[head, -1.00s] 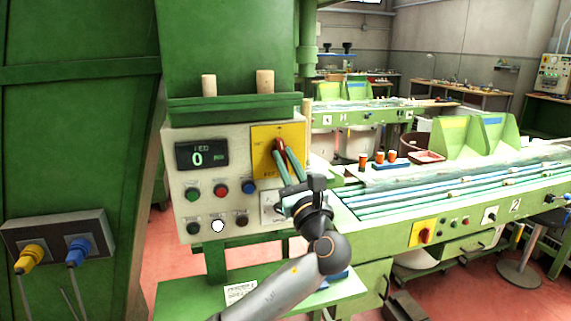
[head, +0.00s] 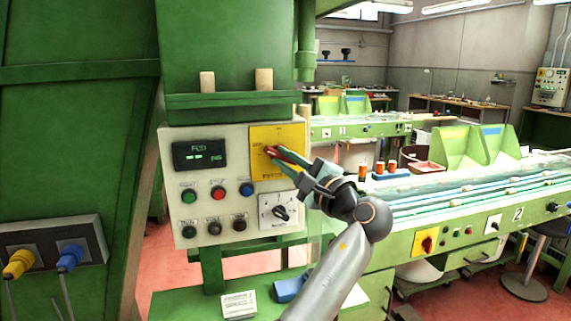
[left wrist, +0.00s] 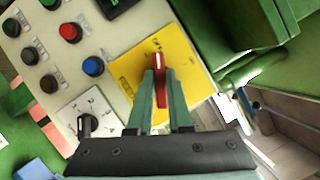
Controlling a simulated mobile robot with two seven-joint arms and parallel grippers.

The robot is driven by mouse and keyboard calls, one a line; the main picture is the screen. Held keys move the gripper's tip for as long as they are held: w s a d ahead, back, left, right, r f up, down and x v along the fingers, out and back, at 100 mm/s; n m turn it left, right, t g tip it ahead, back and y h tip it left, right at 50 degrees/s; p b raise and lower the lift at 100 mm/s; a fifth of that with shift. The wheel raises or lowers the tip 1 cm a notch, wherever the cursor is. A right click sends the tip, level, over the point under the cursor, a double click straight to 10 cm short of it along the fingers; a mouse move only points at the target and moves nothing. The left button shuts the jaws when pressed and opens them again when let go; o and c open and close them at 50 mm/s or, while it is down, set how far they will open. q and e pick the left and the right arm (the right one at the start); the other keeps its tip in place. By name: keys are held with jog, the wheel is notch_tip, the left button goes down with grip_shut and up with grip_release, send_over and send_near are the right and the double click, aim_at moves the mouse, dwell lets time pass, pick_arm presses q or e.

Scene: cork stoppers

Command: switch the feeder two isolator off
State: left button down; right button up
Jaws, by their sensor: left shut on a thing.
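A red isolator handle (head: 271,152) sits on a yellow plate (head: 262,134) at the right of the pale control panel. The handle now lies nearly sideways, its end toward the left of the plate. My left gripper (head: 282,160) is shut on it, green fingers on either side. In the left wrist view the red handle (left wrist: 159,72) shows between the fingertips (left wrist: 160,85), on the yellow plate (left wrist: 130,70). The panel display (head: 200,155) shows dashes. My right gripper is not in view.
Coloured buttons (head: 218,193) and a black rotary knob (head: 282,213) lie close below the handle. Corks (head: 207,82) stand on the green ledge above. Another red knob on yellow (head: 426,243) is on the bench marked 2. Blue and yellow plugs (head: 70,256) are at left.

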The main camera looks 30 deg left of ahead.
pick_arm(q)
jog(key=n, duration=0.2)
jog(key=n+g+h, duration=0.1)
jog(key=n, duration=0.2)
jog(key=shift+h, duration=0.3)
jog(key=shift+n, duration=0.3)
jog(key=c, duration=0.8)
grip_release()
jog(key=shift+c, duration=0.2)
jog(key=b+v, duration=0.1)
jog(key=v, duration=1.1)
jog(key=shift+d+r+b, duration=0.2)
jog(key=shift+d+b, duration=0.05)
jog(key=shift+b, duration=0.05)
